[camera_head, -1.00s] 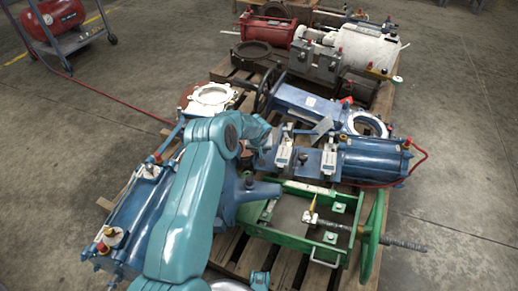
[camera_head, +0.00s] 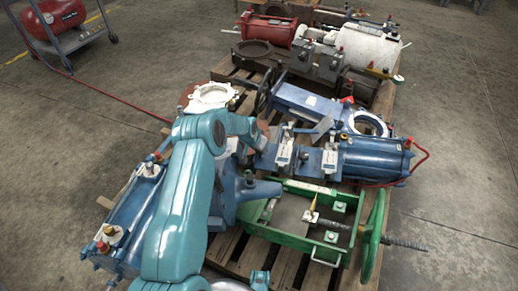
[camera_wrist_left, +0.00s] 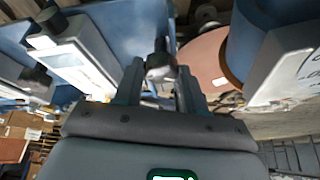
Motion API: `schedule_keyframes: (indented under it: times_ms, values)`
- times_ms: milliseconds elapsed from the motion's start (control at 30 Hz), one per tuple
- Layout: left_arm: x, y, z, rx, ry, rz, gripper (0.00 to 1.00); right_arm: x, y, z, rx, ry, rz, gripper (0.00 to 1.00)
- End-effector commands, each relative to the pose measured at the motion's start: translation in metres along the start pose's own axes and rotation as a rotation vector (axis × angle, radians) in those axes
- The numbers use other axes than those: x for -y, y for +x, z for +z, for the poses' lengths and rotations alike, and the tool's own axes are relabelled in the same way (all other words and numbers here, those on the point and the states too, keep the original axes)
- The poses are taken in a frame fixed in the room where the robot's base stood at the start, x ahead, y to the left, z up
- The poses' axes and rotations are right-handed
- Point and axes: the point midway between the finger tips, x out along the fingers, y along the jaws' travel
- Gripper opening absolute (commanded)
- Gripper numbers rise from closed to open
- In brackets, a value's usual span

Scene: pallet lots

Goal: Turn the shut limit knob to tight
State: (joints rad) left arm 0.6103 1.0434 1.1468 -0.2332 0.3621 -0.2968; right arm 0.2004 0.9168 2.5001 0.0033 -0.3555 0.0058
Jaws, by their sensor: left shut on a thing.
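My left gripper (camera_wrist_left: 160,78) is shut on a small dark knob (camera_wrist_left: 159,60), which sits between its fingertips in the left wrist view. No label or pointer on the knob can be read, so its setting cannot be told. In the head view my teal left arm reaches in from the lower left, and its forearm hides the fingers and the knob. My right gripper is not in view.
White label boxes (camera_head: 284,155) stand on blue valve gear just right of my wrist. A blue cylinder (camera_head: 372,160), a green frame (camera_head: 285,235) with a handwheel (camera_head: 373,238), and a white flange (camera_head: 210,97) crowd the pallet. Concrete floor (camera_head: 455,170) lies clear at right.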

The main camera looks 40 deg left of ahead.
Motion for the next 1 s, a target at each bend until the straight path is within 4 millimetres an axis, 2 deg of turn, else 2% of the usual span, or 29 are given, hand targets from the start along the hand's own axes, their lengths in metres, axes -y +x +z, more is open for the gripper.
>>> schedule_keyframes:
  times_ms: [567, 600, 633, 667, 1000]
  values:
    - [0.0021, -0.0007, -0.0006, -0.005, 0.037, 0.012, 0.09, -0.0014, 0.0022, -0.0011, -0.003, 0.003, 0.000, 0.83]
    - [0.0021, -0.0007, -0.0006, -0.005, 0.037, 0.012, 0.49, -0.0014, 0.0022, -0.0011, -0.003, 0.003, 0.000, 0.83]
    - [0.0021, -0.0007, -0.0006, -0.005, 0.037, 0.012, 0.59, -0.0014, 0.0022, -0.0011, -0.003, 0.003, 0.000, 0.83]
    - [0.0019, -0.0007, -0.0006, -0.005, 0.037, 0.012, 0.64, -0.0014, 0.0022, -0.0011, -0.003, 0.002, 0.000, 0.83]
    - [0.0011, -0.0061, -0.0011, -0.004, 0.037, 0.013, 0.64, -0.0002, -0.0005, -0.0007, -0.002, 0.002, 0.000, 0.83]
